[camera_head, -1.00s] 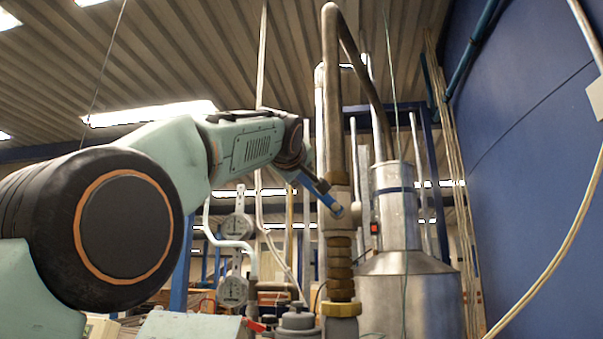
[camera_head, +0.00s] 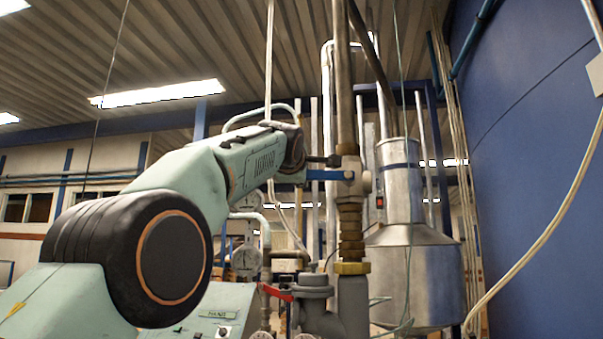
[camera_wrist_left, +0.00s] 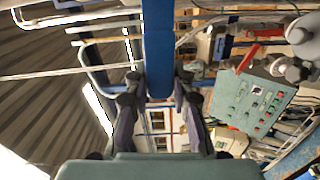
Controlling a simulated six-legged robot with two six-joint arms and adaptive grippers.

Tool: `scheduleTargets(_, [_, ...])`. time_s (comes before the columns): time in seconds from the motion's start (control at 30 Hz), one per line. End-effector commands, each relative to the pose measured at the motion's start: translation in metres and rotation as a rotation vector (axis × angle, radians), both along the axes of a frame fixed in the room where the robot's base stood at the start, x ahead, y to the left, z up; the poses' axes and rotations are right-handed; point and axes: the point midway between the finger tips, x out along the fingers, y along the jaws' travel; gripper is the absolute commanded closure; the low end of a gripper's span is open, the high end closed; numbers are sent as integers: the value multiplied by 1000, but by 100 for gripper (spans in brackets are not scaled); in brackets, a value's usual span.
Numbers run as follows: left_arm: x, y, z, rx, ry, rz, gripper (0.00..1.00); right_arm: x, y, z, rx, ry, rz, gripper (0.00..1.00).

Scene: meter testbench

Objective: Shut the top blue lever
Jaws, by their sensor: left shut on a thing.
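The top blue lever (camera_head: 328,174) sticks out to the left from the valve (camera_head: 352,176) on the vertical pipe and lies about level. In the left wrist view the blue lever (camera_wrist_left: 158,45) runs from the top edge down between the fingers. My left gripper (camera_head: 318,161) is at the lever's outer end in the head view. In the left wrist view its two dark fingers (camera_wrist_left: 159,88) are shut on the lever, one on each side. The lever's end is partly hidden by the gripper. My right gripper is in no view.
A red lever (camera_head: 275,292) sits on a lower grey valve (camera_head: 315,290). A steel tank (camera_head: 410,265) stands right of the pipe. A control panel (camera_wrist_left: 250,102) with buttons shows in the left wrist view. A blue wall (camera_head: 530,160) closes off the right.

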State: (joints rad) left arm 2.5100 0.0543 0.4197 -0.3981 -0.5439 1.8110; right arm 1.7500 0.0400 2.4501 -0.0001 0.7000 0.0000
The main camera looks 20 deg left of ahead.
Motion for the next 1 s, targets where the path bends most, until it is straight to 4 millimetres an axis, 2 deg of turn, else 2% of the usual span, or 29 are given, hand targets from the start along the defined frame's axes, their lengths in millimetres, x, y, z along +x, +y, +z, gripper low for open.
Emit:
scheduleTargets(0.2, [3, 1, -10, -57, -10, 2, 100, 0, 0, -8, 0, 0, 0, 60])
scheduleTargets(0.7, [1, 1, -11, -80, -12, 1, 100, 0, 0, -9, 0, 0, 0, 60])
scheduleTargets(0.73, [1, 1, -11, -80, -12, 1, 76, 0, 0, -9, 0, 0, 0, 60])
scheduleTargets(1.0, [-1, 1, -10, -77, -13, 1, 53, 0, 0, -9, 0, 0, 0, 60])
